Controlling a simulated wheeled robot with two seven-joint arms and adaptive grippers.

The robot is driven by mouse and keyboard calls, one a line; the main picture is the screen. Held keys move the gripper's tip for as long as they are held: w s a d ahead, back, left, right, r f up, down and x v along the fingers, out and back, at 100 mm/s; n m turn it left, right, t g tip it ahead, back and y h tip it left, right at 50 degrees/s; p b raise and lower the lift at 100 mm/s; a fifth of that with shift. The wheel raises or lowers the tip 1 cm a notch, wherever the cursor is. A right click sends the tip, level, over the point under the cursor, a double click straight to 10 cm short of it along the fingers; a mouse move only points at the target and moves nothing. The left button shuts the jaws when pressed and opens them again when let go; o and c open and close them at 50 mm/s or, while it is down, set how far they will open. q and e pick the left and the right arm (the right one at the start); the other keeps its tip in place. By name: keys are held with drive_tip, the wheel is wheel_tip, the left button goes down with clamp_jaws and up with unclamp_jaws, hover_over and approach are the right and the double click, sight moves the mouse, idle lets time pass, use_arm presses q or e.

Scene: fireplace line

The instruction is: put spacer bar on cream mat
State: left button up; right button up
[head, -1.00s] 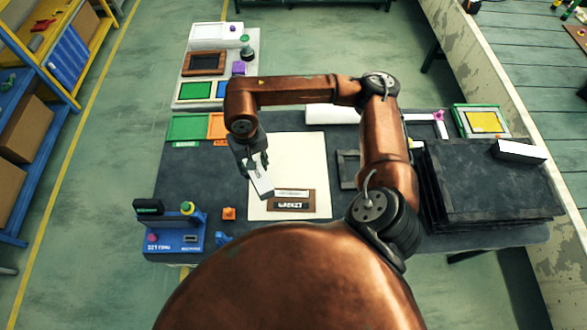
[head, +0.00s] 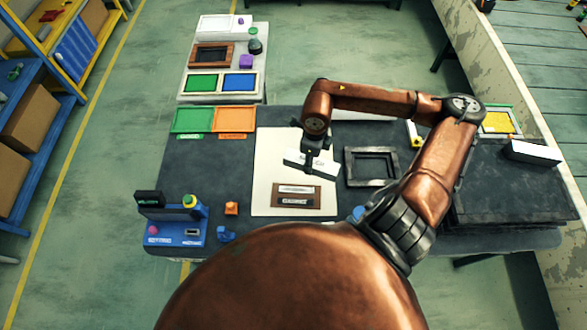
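The cream mat (head: 268,150) lies flat on the dark table. My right gripper (head: 312,160) is shut on a white bar (head: 297,159), which looks like the spacer bar. The bar is held over the right part of the mat, slanting slightly down to the right. Its height above the mat is hard to tell. Below it on the mat lies a brown wooden piece (head: 278,202) with a pale strip and a dark label. My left gripper is not in view.
A dark empty frame (head: 371,166) lies right of the mat. A black stack (head: 510,185) with another white block (head: 533,152) stands at the right. A blue device (head: 172,222) and an orange block (head: 231,208) sit front left. Green (head: 192,120) and orange (head: 234,119) trays lie at the back left.

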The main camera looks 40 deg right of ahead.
sight(320, 159)
drive_tip(key=d+m, duration=0.1)
drive_tip(key=m, duration=0.1)
drive_tip(key=s+d+f+m, duration=0.1)
drive_tip(key=m, duration=0.1)
drive_tip(key=shift+s+d, duration=0.15)
drive_tip(key=shift+s, duration=0.05)
drive_tip(key=shift+d+m, duration=0.1)
drive_tip(key=shift+m, duration=0.2)
drive_tip(key=w+f, duration=0.3)
drive_tip(key=w, duration=0.1)
drive_tip(key=w+f, duration=0.3)
drive_tip(key=w, duration=0.1)
drive_tip(key=w+f, duration=0.2)
drive_tip(key=w, duration=0.3)
drive_tip(key=shift+d+f+b, duration=0.25)
drive_tip(key=shift+f+b, duration=0.05)
drive_tip(key=shift+f, duration=0.1)
drive_tip(key=shift+w+f, duration=0.5)
drive_tip(key=shift+f, duration=1.6)
drive_tip(key=shift+f, duration=0.2)
drive_tip(key=o, duration=1)
